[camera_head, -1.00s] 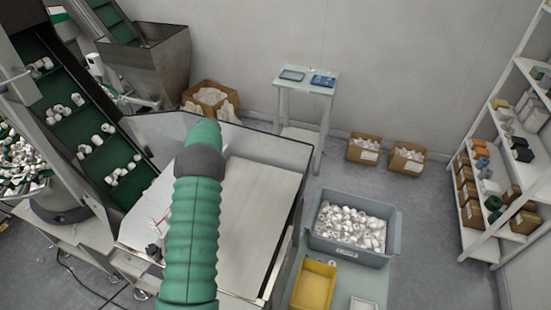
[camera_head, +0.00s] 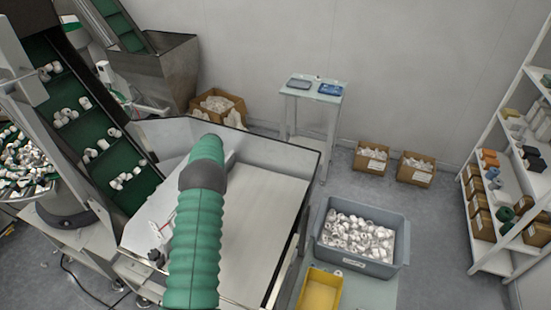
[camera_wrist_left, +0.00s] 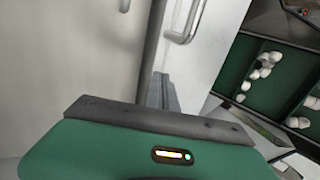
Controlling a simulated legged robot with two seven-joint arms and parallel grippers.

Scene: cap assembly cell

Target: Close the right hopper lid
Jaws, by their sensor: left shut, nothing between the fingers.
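In the head view, the metal hopper (camera_head: 312,171) stands in the middle with a broad pale flat panel (camera_head: 262,218) across it. My green-sleeved left arm lies over its middle and hides part of it. That arm also hides its own gripper there. In the left wrist view my left gripper (camera_wrist_left: 163,92) is shut and empty, pointing at pale panels. A beige-grey panel (camera_wrist_left: 75,50) is on the left; a white panel (camera_wrist_left: 208,55) with a metal handle (camera_wrist_left: 182,30) is on the right. Another handle shows at the top edge. I cannot tell whether the gripper touches a panel.
A green conveyor (camera_head: 85,125) carrying white caps rises along the hopper's left side. A grey tote (camera_head: 396,258) of white parts and a yellow bin (camera_head: 320,291) stand at the right. A small table (camera_head: 318,92) and cardboard boxes are behind. The floor before the shelf (camera_head: 478,180) is clear.

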